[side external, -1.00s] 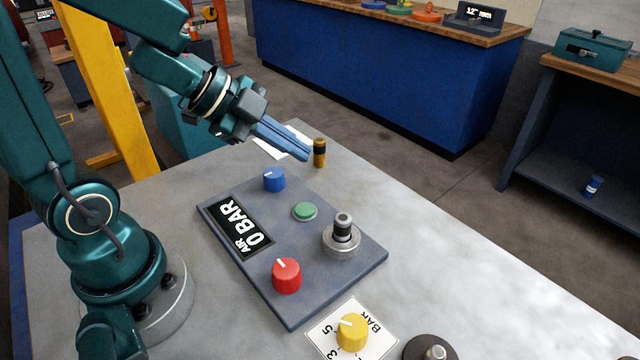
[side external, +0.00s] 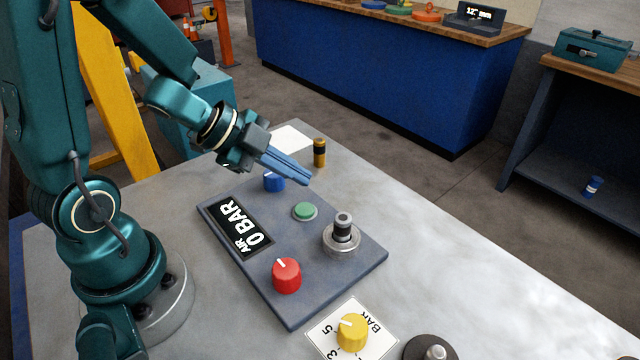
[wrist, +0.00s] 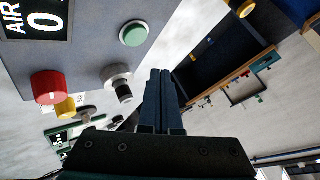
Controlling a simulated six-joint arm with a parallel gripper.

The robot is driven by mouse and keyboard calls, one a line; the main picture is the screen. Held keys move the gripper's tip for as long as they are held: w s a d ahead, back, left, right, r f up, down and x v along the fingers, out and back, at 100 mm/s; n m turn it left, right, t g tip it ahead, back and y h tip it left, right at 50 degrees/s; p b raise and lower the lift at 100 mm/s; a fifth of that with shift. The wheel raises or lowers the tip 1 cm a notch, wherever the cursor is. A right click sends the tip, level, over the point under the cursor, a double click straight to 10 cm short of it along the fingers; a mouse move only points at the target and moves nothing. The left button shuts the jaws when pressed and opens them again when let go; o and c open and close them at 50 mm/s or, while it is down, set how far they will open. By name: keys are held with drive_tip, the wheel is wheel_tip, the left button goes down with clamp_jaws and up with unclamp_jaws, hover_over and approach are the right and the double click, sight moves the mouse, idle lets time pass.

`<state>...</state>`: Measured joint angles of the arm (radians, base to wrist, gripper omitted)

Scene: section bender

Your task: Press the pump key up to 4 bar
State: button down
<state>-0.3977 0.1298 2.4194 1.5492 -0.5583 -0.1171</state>
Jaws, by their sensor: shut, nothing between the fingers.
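The grey control panel (side external: 317,284) lies on the table with a display (side external: 240,225) reading "AIR 0 BAR". None is labelled as the pump key. My gripper (side external: 307,178) is shut and empty, its blue fingers in the air above the panel's far edge, up from the green button in the picture. In the wrist view the green button (wrist: 133,34) is left of the fingers (wrist: 160,75).
A yellow knob (side external: 351,333) sits on a white "BAR" scale card at the front. A small amber-and-black cylinder (side external: 319,153) stands beyond the panel, near a white sheet (side external: 290,139). A dark round base (side external: 430,348) is at the front edge.

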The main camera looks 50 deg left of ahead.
sight(297, 209)
drive_tip(key=shift+a+f, duration=0.1)
drive_tip(key=shift+f, duration=1.9)
idle(0.7)
drive_tip(key=shift+f, duration=0.4)
drive_tip(key=shift+f, duration=0.45)
idle(0.4)
drive_tip(key=shift+r, duration=0.9)
drive_tip(key=shift+r, duration=2.5)
